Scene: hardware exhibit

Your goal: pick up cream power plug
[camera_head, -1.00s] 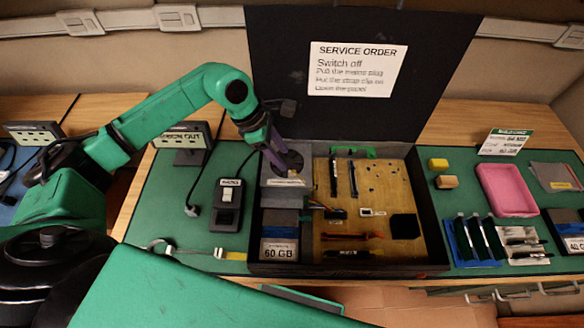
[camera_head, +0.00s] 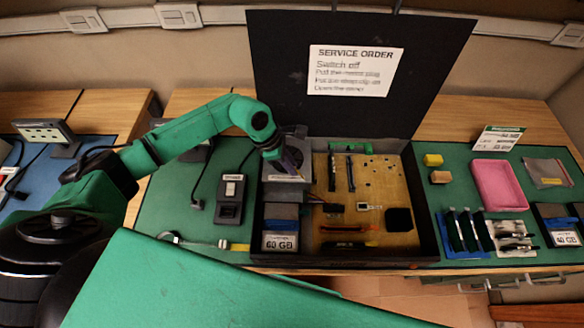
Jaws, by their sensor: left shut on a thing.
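My left gripper (camera_head: 292,162) is over the grey power unit (camera_head: 283,195) at the upper left inside the open black case. It points down and its fingers are closed. The cream power plug is too small and too covered by the fingers to make out clearly. It appears to be between the fingertips, close to the power unit. I cannot tell whether it still touches the unit. My right gripper is out of the picture.
The case's raised black lid (camera_head: 360,75) stands behind the gripper. A tan circuit board (camera_head: 385,180) fills the case's right part. A black switch box (camera_head: 229,200) stands left of the case. A pink tray (camera_head: 503,188) lies to the right.

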